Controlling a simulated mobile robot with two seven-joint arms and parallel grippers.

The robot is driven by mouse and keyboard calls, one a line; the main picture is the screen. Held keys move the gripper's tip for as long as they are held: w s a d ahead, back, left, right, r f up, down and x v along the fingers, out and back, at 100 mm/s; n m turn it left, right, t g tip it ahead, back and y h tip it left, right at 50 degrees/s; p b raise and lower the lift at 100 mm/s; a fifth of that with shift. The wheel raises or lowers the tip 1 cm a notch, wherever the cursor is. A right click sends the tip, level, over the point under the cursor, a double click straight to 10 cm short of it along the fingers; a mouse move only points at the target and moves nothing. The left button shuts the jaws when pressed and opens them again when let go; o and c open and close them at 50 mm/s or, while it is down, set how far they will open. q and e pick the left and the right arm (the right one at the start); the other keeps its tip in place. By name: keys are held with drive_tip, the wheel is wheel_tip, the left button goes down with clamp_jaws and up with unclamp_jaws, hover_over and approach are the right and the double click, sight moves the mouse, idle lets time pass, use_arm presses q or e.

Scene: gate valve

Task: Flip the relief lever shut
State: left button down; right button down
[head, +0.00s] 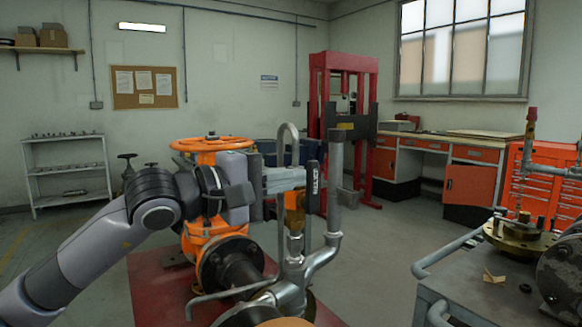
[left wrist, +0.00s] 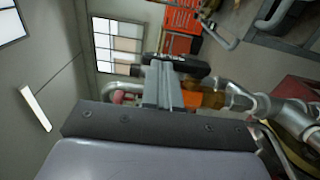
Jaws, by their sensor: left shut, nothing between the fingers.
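The relief lever is a black handle with white lettering (head: 313,187), standing upright beside the pipework in the head view. In the left wrist view the lever (left wrist: 178,66) lies across the picture just beyond my fingertips. An orange and brass valve body (head: 294,216) sits just left of and below the lever, on silvery pipes. My left gripper (head: 302,180) is shut and empty, reaching in from the left at the lever's height. Its fingers also show in the left wrist view (left wrist: 165,85). Whether the fingertips touch the lever I cannot tell. My right gripper is not in view.
A tall grey pipe (head: 334,190) rises just right of the lever, and a hooked pipe (head: 289,135) bends over behind my fingers. An orange handwheel (head: 210,144) stands behind my left arm. A grey cart (head: 470,285) with brass parts is at right.

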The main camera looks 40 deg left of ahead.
use_arm(q)
drive_tip(key=shift+w+d, duration=0.15)
drive_tip(key=shift+w, duration=0.1)
drive_tip(key=shift+r, duration=0.1)
